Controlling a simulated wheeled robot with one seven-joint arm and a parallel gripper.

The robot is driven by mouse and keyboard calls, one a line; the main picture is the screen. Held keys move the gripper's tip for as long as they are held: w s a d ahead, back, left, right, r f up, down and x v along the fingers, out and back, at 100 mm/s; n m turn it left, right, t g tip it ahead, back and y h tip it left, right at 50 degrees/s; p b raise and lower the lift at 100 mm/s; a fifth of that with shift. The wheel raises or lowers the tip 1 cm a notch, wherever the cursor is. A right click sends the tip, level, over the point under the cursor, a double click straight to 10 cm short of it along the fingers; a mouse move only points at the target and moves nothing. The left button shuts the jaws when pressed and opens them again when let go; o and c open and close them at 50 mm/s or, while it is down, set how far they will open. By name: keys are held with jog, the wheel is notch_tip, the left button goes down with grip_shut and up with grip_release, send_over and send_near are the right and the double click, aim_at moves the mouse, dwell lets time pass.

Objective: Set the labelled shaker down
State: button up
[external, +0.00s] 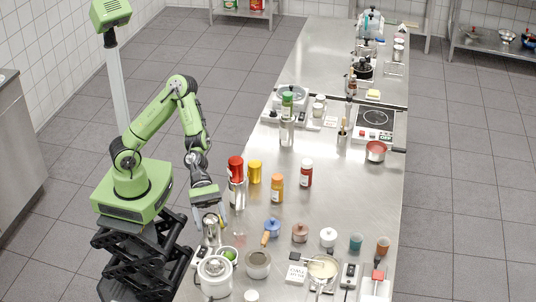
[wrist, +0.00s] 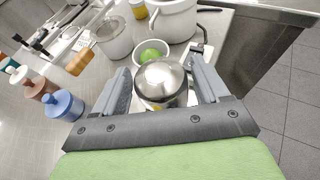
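The shaker is a shiny steel cylinder with a domed top; in the external view the shaker (external: 211,232) is upright at the left edge of the steel counter. In the wrist view the shaker's dome (wrist: 160,80) fills the space between my fingers, and a small yellowish patch shows low on its side. My gripper (external: 210,214) points down over it. In the wrist view my gripper (wrist: 161,82) has one finger along each side of the shaker and looks shut on it. The shaker's base is hidden, so I cannot tell whether it touches the counter (external: 335,205).
A bowl with a green lime (wrist: 153,50) and a white pot (wrist: 174,20) stand close beyond the shaker. Red-topped (external: 236,168) and orange bottles (external: 277,188) stand farther back.

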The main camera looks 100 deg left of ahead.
jog(key=shift+o, duration=0.7)
jog(key=shift+r, duration=0.1)
jog(key=shift+s+a+r, duration=0.1)
jog(key=shift+a+r, duration=0.05)
jog(key=shift+r, duration=0.05)
jog(key=p+v, duration=0.4)
jog(key=v, duration=0.7)
jog(key=s+a+f+m+g+y, duration=0.35)
jog(key=s+m+y, duration=0.4)
jog(key=m, duration=0.55)
jog(key=s+a+r+m+t+y, duration=0.2)
jog(key=s+a+r+m+y, duration=0.2)
jog(key=s+a+r+m, duration=0.3)
jog(key=s+r+m, duration=0.3)
jog(key=r+m, duration=0.1)
jog(key=shift+s+a, duration=0.25)
jog(key=shift+a, duration=0.1)
